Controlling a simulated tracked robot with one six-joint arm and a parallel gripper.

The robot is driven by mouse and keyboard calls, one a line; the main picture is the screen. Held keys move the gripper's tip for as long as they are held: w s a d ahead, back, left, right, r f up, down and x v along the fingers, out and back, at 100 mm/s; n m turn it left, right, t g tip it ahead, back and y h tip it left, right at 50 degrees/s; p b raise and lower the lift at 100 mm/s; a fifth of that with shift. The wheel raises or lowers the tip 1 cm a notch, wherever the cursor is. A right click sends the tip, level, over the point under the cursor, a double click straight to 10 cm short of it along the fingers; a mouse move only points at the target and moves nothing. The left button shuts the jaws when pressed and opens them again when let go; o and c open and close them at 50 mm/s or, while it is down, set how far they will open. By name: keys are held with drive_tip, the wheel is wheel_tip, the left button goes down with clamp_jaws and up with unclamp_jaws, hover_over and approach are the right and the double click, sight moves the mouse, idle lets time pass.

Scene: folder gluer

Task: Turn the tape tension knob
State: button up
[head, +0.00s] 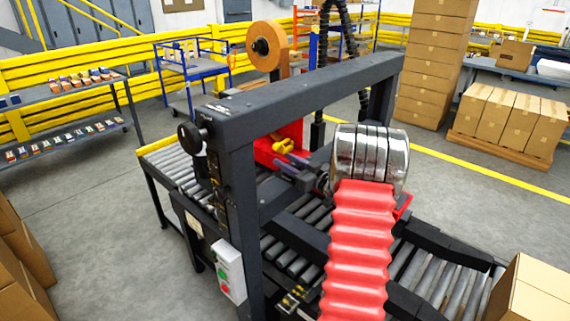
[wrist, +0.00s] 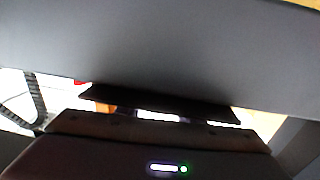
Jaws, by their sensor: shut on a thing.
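My gripper (head: 293,164) reaches left from under the chrome wrist segments, beneath the dark overhead beam. Its dark fingers are at a small yellow part (head: 283,146) on the red tape head (head: 262,152), which I take to be the tape tension knob. The fingers are shut on it, though the contact itself is partly hidden. In the wrist view, my gripper's dark body fills the bottom and the knob cannot be made out. A tape roll (head: 272,62) stands on top of the machine behind the beam.
The dark beam (head: 300,98) passes close above my gripper and fills the top of the wrist view (wrist: 170,45). A black handwheel (head: 188,137) and a button box (head: 230,272) are on the left post. Roller conveyors (head: 180,172) run below. Cartons (head: 535,290) stand at right.

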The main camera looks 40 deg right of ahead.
drive_tip(key=m+h, duration=0.1)
drive_tip(key=h, duration=0.1)
drive_tip(key=m+h, duration=0.2)
drive_tip(key=shift+d+g+h, duration=0.3)
drive_tip(key=shift+d, duration=0.1)
drive_tip(key=shift+s+d+m+g+h, duration=0.1)
drive_tip(key=shift+d+m+g+h, duration=0.15)
drive_tip(key=shift+m+h, duration=0.45)
drive_tip(key=shift+s+d+m+g+h, duration=0.1)
drive_tip(key=shift+m+g+h, duration=0.3)
drive_tip(key=shift+h, duration=0.5)
drive_tip(key=shift+d+h, duration=0.1)
drive_tip(key=shift+h, duration=0.2)
drive_tip(key=o, duration=1)
drive_tip(key=shift+s, duration=0.1)
drive_tip(key=v, duration=1.3)
drive_tip(key=shift+s, duration=0.3)
